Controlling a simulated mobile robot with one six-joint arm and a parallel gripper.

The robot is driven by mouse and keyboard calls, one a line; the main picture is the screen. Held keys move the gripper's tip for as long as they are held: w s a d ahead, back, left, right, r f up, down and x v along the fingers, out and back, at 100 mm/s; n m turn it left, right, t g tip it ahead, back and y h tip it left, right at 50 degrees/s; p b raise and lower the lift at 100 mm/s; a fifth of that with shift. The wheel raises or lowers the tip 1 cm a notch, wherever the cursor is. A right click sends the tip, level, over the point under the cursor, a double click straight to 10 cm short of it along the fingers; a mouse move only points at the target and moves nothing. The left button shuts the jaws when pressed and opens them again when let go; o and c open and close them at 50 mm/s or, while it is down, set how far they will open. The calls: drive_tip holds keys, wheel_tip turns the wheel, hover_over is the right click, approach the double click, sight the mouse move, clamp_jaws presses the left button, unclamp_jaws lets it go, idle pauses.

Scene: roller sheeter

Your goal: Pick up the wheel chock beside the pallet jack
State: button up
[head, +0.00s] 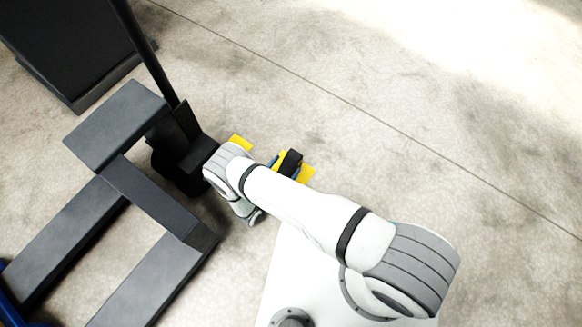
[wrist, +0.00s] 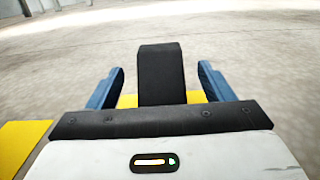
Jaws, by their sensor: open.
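The wheel chock (wrist: 161,75) is a dark, nearly black block in the middle of the wrist view, with yellow showing behind and beside its lower part. In the head view the chock (head: 291,161) is a small dark shape against yellow, right of the pallet jack (head: 125,185). My gripper (wrist: 161,70) is open, with one blue finger on each side of the chock. In the wrist view a gap shows between the chock and each finger. The chock's lower part is hidden behind my gripper's body. In the head view my arm hides most of the gripper.
A yellow patch (wrist: 22,143) lies at the lower left of the wrist view; a yellow piece (head: 240,142) also shows beside the jack in the head view. A large dark box-like object (head: 70,45) stands at the upper left. The concrete floor to the right is clear.

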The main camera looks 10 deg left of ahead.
sight(293, 160)
drive_tip(key=shift+x, duration=1.35)
drive_tip(key=shift+c, duration=0.5)
drive_tip(key=c, duration=1.3)
